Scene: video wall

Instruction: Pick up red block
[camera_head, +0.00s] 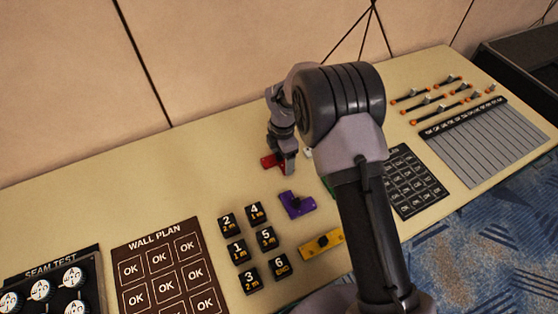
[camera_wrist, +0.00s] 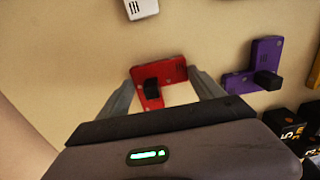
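The red block (camera_wrist: 168,71) lies on the tan table with a small black knob on it; in the wrist view it sits at and just beyond my fingertips. In the head view only part of the red block (camera_head: 267,161) shows, beside my gripper (camera_head: 284,165). In the wrist view my gripper (camera_wrist: 164,82) has its two grey fingers spread apart, one to each side of the red block. I cannot tell whether the fingers touch it. My arm hides part of the table around it.
A purple L-shaped block (camera_head: 296,204) and a yellow block (camera_head: 322,244) lie nearby. Several numbered black cubes (camera_head: 249,279) stand in front. A white block (camera_wrist: 141,9) lies beyond the red one. The wall (camera_head: 75,90) rises behind the table; the back left tabletop is clear.

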